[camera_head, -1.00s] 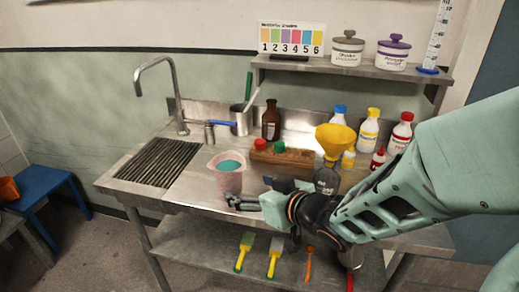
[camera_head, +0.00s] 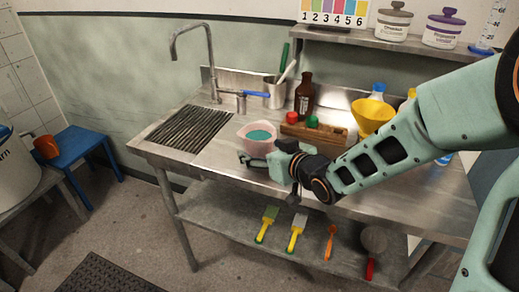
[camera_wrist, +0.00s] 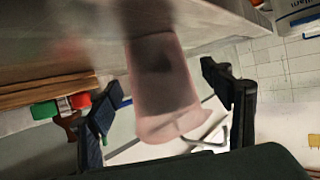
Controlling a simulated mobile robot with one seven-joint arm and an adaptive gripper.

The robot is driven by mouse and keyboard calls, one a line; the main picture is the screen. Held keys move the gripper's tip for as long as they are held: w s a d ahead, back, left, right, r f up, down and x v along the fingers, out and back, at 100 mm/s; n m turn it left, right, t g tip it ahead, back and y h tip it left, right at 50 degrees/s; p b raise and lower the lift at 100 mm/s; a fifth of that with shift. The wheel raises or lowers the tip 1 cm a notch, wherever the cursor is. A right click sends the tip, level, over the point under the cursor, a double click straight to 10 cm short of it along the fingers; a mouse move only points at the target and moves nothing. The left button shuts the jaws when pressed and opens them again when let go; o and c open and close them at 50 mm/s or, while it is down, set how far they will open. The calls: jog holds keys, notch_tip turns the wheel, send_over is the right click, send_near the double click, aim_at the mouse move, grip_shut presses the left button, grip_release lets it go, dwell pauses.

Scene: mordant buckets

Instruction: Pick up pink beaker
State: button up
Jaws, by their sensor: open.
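The pink beaker (camera_head: 257,134) holds teal liquid and stands upright on the steel bench, right of the draining grooves. My gripper (camera_head: 250,159) is at the beaker's near side, low by the bench top, and covers part of its lower body. In the wrist view the beaker (camera_wrist: 163,95) lies between the two dark open fingers of my gripper (camera_wrist: 168,100), with gaps on both sides. I cannot tell whether any finger touches it.
A wooden rack (camera_head: 318,133) with red and green caps stands right of the beaker. A brown bottle (camera_head: 305,97), a yellow funnel (camera_head: 372,117) and a steel pot (camera_head: 276,92) stand behind. The tap (camera_head: 196,60) rises at the back left. The drained left side is clear.

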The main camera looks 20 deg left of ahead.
jog(key=shift+x, duration=1.05)
jog(key=c, duration=1.6)
